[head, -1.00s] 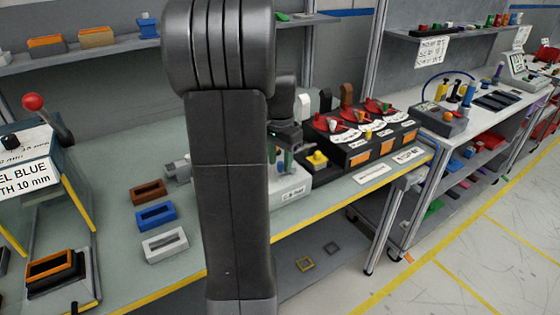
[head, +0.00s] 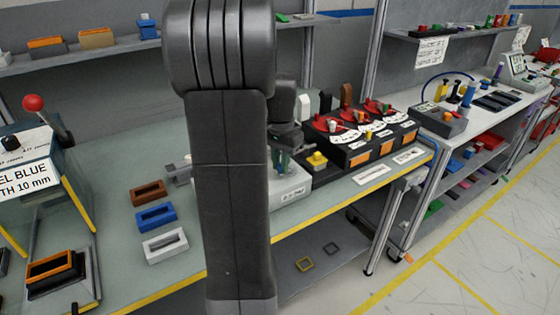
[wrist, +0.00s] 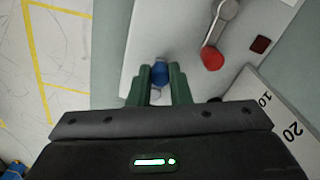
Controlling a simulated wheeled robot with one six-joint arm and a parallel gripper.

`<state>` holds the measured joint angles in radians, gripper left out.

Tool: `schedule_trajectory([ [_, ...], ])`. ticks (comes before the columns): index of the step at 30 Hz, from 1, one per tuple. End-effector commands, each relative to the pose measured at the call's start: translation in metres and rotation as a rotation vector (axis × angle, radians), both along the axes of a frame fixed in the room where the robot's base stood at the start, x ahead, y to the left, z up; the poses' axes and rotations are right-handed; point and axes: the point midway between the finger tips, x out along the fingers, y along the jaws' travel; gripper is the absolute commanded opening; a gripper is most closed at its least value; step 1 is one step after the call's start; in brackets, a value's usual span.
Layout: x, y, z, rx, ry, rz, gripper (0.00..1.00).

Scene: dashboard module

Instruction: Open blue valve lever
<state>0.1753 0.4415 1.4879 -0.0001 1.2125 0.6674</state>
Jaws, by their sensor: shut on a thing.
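The blue valve lever shows in the wrist view as a blue knob (wrist: 160,73) between the green fingers of my gripper (wrist: 159,77). The fingers are shut on it. The knob is at the edge of a light grey module (wrist: 185,25). In the head view, the module (head: 291,188) sits on the bench, and my gripper (head: 284,160) is low over it, partly hidden by my own arm. A metal lever with a red knob (wrist: 212,57) stands to the right of the blue knob in the wrist view.
A black box with red dials (head: 365,140) and a yellow button (head: 317,160) stand right of the module. The yellow bench edge (head: 320,220) is in front.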

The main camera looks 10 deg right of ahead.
Motion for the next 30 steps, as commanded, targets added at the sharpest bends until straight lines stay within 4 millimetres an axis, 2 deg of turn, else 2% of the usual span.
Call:
schedule_trajectory([
  [8, -0.008, -0.005, 0.002, 0.000, 0.000, 0.194, 0.00],
  [30, -0.024, -0.029, 0.002, 0.000, -0.001, 0.896, 0.00],
])
